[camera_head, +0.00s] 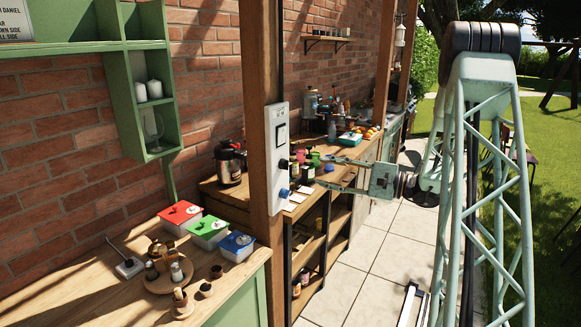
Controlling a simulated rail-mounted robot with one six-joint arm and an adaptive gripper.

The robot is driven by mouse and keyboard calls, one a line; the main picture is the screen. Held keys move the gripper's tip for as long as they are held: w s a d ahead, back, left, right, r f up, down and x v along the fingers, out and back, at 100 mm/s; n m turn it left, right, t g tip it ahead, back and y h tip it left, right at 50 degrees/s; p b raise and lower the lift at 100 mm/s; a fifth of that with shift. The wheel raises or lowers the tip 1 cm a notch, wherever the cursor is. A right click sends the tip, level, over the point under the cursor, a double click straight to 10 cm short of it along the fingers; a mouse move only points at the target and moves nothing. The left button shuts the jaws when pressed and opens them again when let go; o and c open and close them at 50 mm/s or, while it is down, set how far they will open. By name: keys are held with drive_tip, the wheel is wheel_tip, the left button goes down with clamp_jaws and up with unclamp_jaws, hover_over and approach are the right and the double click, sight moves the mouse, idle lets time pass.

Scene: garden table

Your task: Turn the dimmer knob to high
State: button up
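A pale grey control panel (272,148) is fixed upright to the wooden post in the middle of the camera_head view. It has a dark switch or window in its upper part. A small blue round knob (284,192) shows low on the panel; its pointer and any markings are too small to read. My gripper (312,172) reaches in from the right, its pale green fingers spread apart and pointing at the lower half of the panel. The fingers look empty. I cannot tell how close the fingertips are to the knob.
The wooden post (258,90) stands between two counters. Colourful cups (315,158) and a metal flask (229,163) stand on the counter behind. Lidded boxes (208,230) and a round wooden tray (166,281) with small jars are at the front left. The tiled path (385,250) is mostly clear.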

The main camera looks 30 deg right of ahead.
sight(288, 165)
drive_tip(key=shift+w+a, duration=0.15)
drive_tip(key=shift+x, duration=6.7)
drive_tip(key=c, duration=0.8)
